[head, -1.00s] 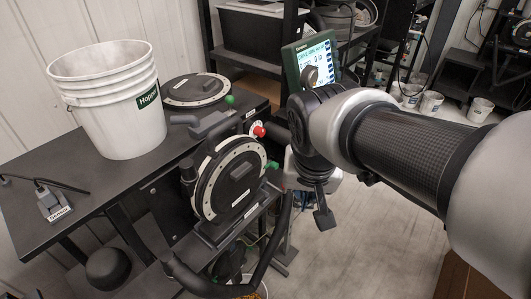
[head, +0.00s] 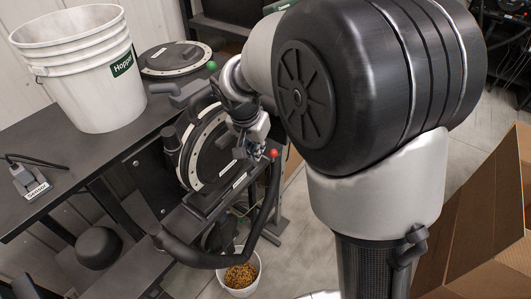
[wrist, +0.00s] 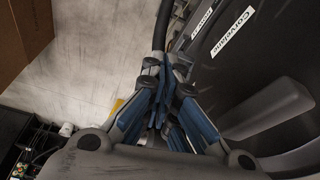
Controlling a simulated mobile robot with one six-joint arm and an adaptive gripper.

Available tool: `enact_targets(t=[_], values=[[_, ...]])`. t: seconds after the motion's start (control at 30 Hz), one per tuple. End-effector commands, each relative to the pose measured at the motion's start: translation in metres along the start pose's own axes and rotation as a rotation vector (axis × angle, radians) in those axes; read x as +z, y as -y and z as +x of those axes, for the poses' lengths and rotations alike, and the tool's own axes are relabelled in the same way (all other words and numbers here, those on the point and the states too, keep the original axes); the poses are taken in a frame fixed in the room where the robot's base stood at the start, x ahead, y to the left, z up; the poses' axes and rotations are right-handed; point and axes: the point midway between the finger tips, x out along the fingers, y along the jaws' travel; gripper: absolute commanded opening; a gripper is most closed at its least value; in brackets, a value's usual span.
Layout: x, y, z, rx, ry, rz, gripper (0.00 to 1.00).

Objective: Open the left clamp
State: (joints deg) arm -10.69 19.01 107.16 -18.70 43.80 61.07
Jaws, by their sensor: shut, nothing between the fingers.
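In the head view the seed meter's round cover (head: 210,150), with a pale studded rim, stands upright at the bench's edge. A dark upright part (head: 170,137) sits at its left edge; I cannot tell whether it is the left clamp. My gripper (head: 262,152) is at the cover's right side, close to a red ball knob (head: 274,152). In the wrist view my blue-padded fingers (wrist: 163,78) are together with nothing seen between them. The cover's label and dark handle (wrist: 275,115) are right of them. My arm hides the meter's upper right side and the screen.
A white hopper bucket (head: 85,75) and a round lid (head: 175,58) stand on the dark bench. A thick black hose (head: 205,258) curves below the meter. A bucket of seed (head: 241,278) is on the floor. A cardboard box (head: 480,220) stands at right.

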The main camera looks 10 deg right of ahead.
Motion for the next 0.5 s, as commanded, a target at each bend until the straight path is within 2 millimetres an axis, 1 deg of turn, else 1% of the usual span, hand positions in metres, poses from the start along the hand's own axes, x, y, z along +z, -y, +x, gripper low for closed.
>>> enact_targets(t=[0.13, 0.27, 0.37, 0.5], values=[[0.000, 0.000, 0.003, 0.001, 0.001, 0.000, 0.00], [0.001, -0.001, 0.018, 0.002, 0.002, -0.001, 0.00], [0.002, -0.001, 0.037, 0.003, 0.003, -0.001, 0.00], [0.002, -0.001, 0.069, 0.004, 0.003, 0.000, 0.00]])
